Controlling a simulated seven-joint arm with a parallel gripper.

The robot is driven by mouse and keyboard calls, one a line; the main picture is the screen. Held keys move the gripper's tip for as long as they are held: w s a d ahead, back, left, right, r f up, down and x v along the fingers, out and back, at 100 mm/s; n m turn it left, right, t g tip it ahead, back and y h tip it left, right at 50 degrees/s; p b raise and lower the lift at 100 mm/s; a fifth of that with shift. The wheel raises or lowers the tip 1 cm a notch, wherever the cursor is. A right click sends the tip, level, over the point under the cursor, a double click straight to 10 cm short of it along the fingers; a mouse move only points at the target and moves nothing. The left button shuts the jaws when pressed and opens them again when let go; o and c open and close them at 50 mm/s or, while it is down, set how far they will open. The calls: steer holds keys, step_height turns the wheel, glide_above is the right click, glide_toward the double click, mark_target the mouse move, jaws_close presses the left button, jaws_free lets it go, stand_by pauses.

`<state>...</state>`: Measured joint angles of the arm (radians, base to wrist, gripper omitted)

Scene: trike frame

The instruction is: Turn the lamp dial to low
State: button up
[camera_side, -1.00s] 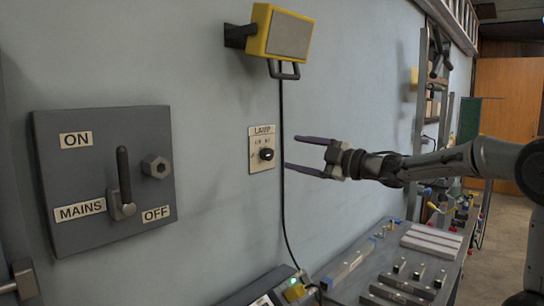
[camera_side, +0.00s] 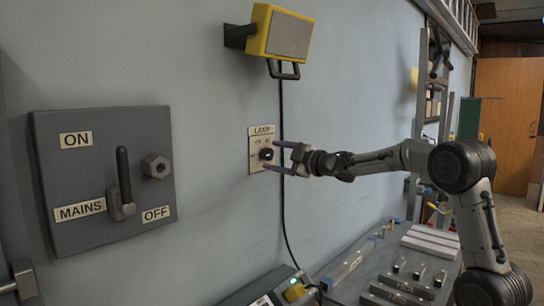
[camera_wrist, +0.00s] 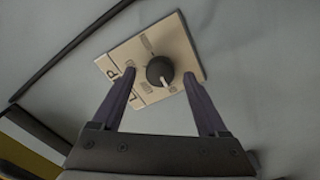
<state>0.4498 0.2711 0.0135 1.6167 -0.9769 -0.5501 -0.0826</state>
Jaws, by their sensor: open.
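The lamp dial is a round black knob (camera_side: 266,154) with a pale pointer mark, on a beige plate (camera_side: 256,167) labelled LAMP on the wall. In the wrist view the knob (camera_wrist: 160,71) sits on the tilted plate (camera_wrist: 187,55), with its pointer toward the bottom of the picture; small labels around it are too blurred to read. My gripper (camera_side: 270,155) is open, its two dark fingers reaching to the plate. In the wrist view the fingertips (camera_wrist: 160,74) lie on either side of the knob, with a gap to it on each side.
A yellow lamp (camera_side: 284,35) is fixed above the plate, and its black cable (camera_side: 282,215) runs down beside the plate, by my fingers. A grey mains box (camera_side: 80,200) with a lever is at left. A bench (camera_side: 340,290) with metal parts stands below.

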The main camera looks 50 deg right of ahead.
steer(key=shift+w, duration=0.8)
jaws_close()
